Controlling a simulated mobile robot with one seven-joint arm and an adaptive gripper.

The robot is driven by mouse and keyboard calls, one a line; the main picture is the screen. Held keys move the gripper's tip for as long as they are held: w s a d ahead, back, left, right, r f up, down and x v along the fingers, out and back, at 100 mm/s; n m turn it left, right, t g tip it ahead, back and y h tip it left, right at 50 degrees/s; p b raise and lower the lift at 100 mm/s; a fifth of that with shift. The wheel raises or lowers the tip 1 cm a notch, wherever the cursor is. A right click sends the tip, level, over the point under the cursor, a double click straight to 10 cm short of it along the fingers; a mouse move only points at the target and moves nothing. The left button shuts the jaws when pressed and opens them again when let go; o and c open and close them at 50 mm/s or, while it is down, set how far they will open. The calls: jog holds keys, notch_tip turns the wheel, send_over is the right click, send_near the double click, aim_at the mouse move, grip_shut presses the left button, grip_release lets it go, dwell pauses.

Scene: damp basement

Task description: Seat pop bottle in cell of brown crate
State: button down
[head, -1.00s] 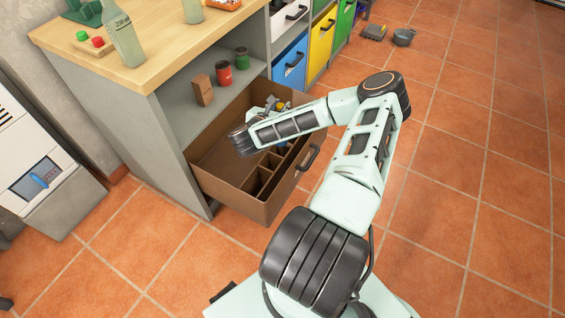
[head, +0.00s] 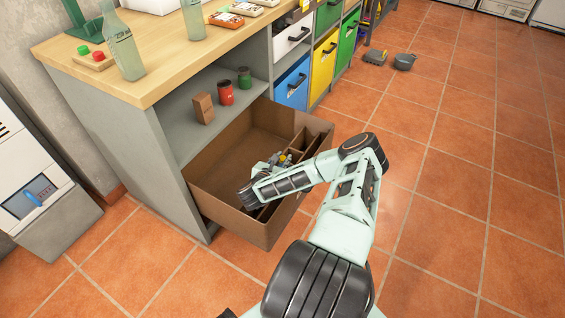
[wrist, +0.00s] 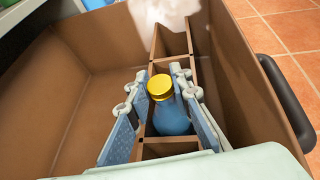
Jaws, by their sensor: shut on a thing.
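The pop bottle, blue with a yellow cap (wrist: 160,86), is between the fingers of my gripper (wrist: 167,108) in the wrist view. It looks roughly upright, cap toward the camera, with cell walls around it. Its base is hidden, so I cannot tell whether it touches the cell floor. The brown crate (wrist: 85,95) has a row of cells along its right side and a wide open space on the left. In the head view my gripper (head: 281,160) is over the crate (head: 240,222), with the yellow cap just showing. My forearm covers some cells.
The grey cabinet (head: 155,150) stands beside the crate, its shelf holding a box (head: 203,108), a red can (head: 225,92) and a green can (head: 244,77). Glass bottles stand on the wooden counter (head: 155,75). A black handle (wrist: 287,100) is on the crate's outside. Tiled floor is open on the right.

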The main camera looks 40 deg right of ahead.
jog(key=shift+f, duration=0.45)
jog(key=shift+f, duration=0.2)
jog(key=c, duration=1.7)
grip_release()
jog(key=shift+c, duration=0.2)
jog(key=shift+r, duration=0.3)
jog(key=p+v, duration=0.3)
jog(key=v, duration=0.9)
jog(key=shift+f, duration=0.2)
jog(key=shift+w, duration=0.1)
